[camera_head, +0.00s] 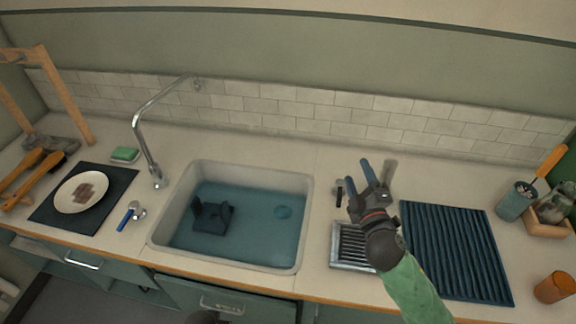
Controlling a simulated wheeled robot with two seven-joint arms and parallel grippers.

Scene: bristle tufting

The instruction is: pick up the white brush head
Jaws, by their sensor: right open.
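My right gripper (377,172) is open above the counter to the right of the sink, its blue fingers pointing toward the back wall. A small pale, off-white piece (391,168) shows right beside its right finger; it looks like the white brush head, but it is small and partly hidden by the finger. I cannot tell if they touch. A small dark piece (339,192) lies on the counter left of the gripper.
The sink (305,215) holds blue water and a dark block (212,217). A metal drainer tray (352,245) and dark ribbed mat (455,250) flank my right arm. A plate (82,192) is at left.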

